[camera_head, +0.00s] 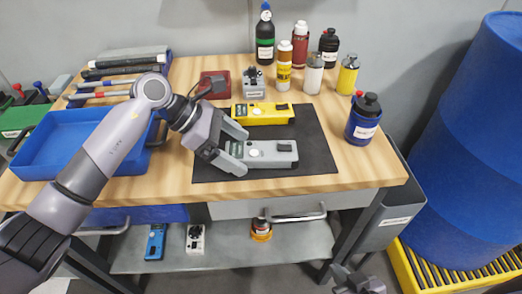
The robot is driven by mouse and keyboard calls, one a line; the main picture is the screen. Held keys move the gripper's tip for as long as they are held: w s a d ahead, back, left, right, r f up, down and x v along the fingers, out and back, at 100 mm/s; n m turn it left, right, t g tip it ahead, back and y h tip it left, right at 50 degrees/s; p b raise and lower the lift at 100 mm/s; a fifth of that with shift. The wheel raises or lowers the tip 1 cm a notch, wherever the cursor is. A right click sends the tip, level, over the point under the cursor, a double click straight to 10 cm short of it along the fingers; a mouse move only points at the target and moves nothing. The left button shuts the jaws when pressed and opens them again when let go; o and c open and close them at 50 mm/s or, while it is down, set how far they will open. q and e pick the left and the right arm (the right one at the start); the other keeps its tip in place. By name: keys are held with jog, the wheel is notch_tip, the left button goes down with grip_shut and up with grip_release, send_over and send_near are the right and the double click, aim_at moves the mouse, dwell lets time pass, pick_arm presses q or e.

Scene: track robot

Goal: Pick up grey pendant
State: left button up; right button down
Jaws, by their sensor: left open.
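The grey pendant (270,156) lies flat on the black mat (318,165) on the wooden workbench, its long side running left to right. My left gripper (241,152) is open at the pendant's left end, with one finger towards the back and one towards the front of that end. The gripper covers part of this end, and I cannot tell whether the fingers touch it. My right gripper (357,281) shows only in part at the bottom edge, low in front of the bench, and its jaws are unclear.
A yellow pendant (262,114) lies just behind the grey one. Several bottles stand at the back, and a blue bottle (363,120) stands right of the mat. A blue tray (60,135) is at left. A blue barrel (465,150) stands right of the bench.

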pick_arm(q)
jog(key=shift+d+f, duration=0.25)
jog(key=c, duration=1.2)
jog(key=shift+c, duration=0.2)
jog(key=shift+r, duration=0.2)
jog(key=shift+r, duration=0.25)
notch_tip(320, 180, up, 19)
jog(key=shift+r+b, duration=0.15)
jog(key=shift+b, duration=0.15)
